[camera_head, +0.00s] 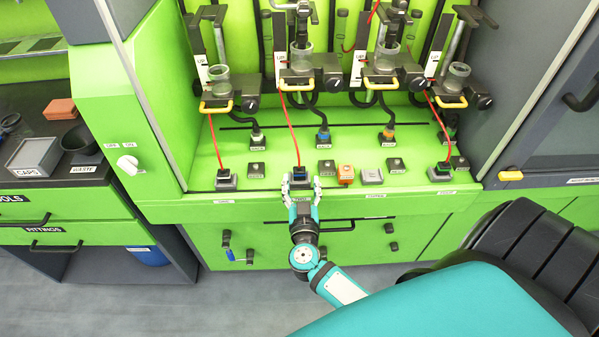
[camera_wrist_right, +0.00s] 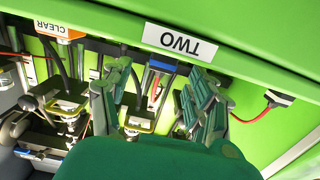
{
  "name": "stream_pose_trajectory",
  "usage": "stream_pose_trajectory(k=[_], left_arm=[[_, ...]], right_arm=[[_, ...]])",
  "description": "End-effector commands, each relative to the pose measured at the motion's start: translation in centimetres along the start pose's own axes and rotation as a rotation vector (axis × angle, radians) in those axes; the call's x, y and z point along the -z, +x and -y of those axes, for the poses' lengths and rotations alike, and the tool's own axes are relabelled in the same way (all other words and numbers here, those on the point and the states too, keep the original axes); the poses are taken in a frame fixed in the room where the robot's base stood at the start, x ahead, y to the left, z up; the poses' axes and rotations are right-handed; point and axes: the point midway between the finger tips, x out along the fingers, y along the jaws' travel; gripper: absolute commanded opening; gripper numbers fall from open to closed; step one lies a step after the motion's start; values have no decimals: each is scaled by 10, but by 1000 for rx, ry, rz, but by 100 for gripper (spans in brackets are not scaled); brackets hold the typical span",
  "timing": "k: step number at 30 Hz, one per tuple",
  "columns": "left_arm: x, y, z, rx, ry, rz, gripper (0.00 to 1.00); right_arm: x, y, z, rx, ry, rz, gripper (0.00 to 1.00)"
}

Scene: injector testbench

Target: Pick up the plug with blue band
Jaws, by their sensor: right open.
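The plug with blue band (camera_wrist_right: 161,66) shows between my right gripper's fingers in the right wrist view, with a red wire running from it. In the head view the plug (camera_head: 299,170) sits upright in its socket on the green bench ledge, just beyond the fingertips. My right gripper (camera_head: 301,182) is open, its fingers (camera_wrist_right: 155,100) on either side of the plug, with space showing between. I cannot tell whether either finger touches it. My left gripper is not in view.
Other red-wired plugs stand at the left (camera_head: 224,174) and right (camera_head: 440,169). An orange CLEAR button (camera_head: 345,173) is close on the right. A hose fitting with a blue ring (camera_head: 322,135) stands behind. Yellow-handled holders (camera_head: 301,83) rise further back.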

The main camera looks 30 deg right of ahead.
Motion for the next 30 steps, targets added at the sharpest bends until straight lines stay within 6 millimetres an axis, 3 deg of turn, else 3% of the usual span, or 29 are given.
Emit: stream_pose_trajectory(k=[10,20,30], left_arm=[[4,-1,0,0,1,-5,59],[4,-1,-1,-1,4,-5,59],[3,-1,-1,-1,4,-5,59]], right_arm=[[2,45,3,0,0,-2,60],[2,52,2,0,0,0,60],[2,52,3,0,0,0,17]])
